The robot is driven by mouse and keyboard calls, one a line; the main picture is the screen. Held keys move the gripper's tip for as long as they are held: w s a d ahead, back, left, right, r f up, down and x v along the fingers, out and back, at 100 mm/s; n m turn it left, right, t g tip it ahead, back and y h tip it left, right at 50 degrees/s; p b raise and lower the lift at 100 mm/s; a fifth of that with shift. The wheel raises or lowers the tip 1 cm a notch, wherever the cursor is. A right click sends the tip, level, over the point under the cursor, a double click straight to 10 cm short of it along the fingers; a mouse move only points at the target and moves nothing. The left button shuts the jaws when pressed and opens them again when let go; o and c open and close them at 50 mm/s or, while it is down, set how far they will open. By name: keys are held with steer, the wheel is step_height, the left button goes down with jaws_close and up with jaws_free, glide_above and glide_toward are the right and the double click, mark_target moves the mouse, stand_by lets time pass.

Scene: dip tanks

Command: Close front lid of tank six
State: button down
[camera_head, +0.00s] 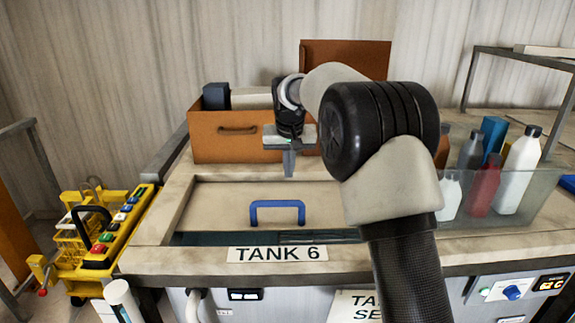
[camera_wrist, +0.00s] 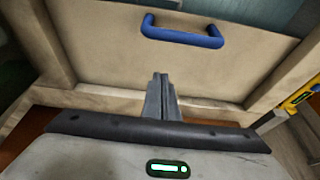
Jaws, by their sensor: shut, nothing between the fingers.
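Tank six has a white "TANK 6" label (camera_head: 277,254) on its front edge. Its front lid (camera_head: 225,205) is a beige panel with a blue handle (camera_head: 277,204). The lid lies in the tank's frame, and a dark strip of opening (camera_head: 200,239) shows between its front edge and the label. In the wrist view the lid (camera_wrist: 110,62) and its blue handle (camera_wrist: 182,38) are ahead of the fingertips, with the dark opening beyond. My gripper (camera_head: 289,173) is shut and empty, pointing down above the back of the lid, behind the handle. It also shows in the wrist view (camera_wrist: 161,80).
A brown box (camera_head: 205,150) with a handle stands behind the lid, close to my gripper. A clear bin (camera_head: 535,200) with several bottles is on the right. A yellow rack (camera_head: 115,235) stands at the left. A metal frame rises at the back right.

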step_height(320, 180, down, 6)
steer(key=s, duration=0.2)
stand_by(0.3)
steer(key=s+b, duration=0.5)
steer(key=s, duration=0.7)
steer(key=shift+f, duration=0.15)
